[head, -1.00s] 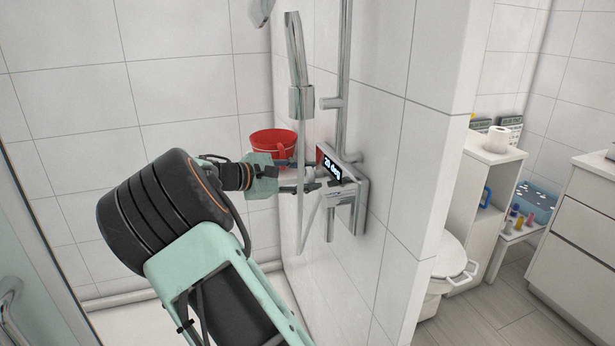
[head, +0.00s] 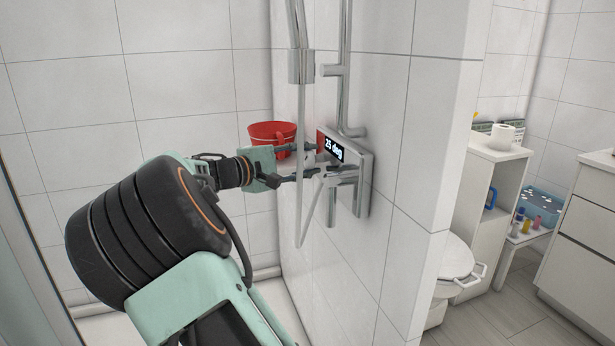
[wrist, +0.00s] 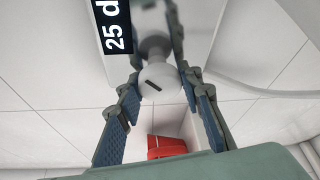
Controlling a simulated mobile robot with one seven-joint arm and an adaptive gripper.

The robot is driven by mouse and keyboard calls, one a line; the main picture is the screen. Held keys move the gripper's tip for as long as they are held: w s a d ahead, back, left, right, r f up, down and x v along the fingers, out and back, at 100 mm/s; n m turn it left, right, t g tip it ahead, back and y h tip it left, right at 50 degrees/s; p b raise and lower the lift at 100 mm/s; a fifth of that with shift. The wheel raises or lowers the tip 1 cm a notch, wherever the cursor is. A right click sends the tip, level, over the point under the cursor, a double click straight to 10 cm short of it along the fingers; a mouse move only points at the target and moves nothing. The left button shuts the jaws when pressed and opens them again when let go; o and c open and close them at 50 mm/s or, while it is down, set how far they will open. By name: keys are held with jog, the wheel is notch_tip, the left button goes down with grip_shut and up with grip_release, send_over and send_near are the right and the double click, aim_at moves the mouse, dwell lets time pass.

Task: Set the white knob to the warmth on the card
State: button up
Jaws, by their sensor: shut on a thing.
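The white knob (wrist: 161,84) is round with a short black mark, which lies slanted in the wrist view. It sits on the chrome shower mixer (head: 357,190) on the tiled wall. A black display (head: 333,149) on the mixer reads "25 deg"; in the wrist view the display (wrist: 117,27) shows "25 d", sideways and cut off. My gripper (head: 314,161) is at the mixer, shut on the white knob with a finger on either side. In the head view the fingers partly hide the knob. I cannot make out a card with a readable warmth.
A red bucket (head: 272,134) is behind my gripper, and it also shows in the wrist view (wrist: 166,146). A shower hose (head: 301,190) hangs in front of the mixer, close to my fingers. A toilet (head: 459,259) and white cabinet (head: 497,180) are beyond the wall's edge.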

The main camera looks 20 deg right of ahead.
jog(key=shift+f+m+t+h+b, duration=0.1)
jog(key=shift+m+t+h+b, duration=0.2)
jog(key=shift+m+b, duration=0.85)
jog(key=shift+n+b, duration=0.25)
jog(key=shift+b, duration=0.1)
jog(key=o, duration=1.2)
jog(key=shift+a, duration=0.1)
jog(key=v, duration=1.2)
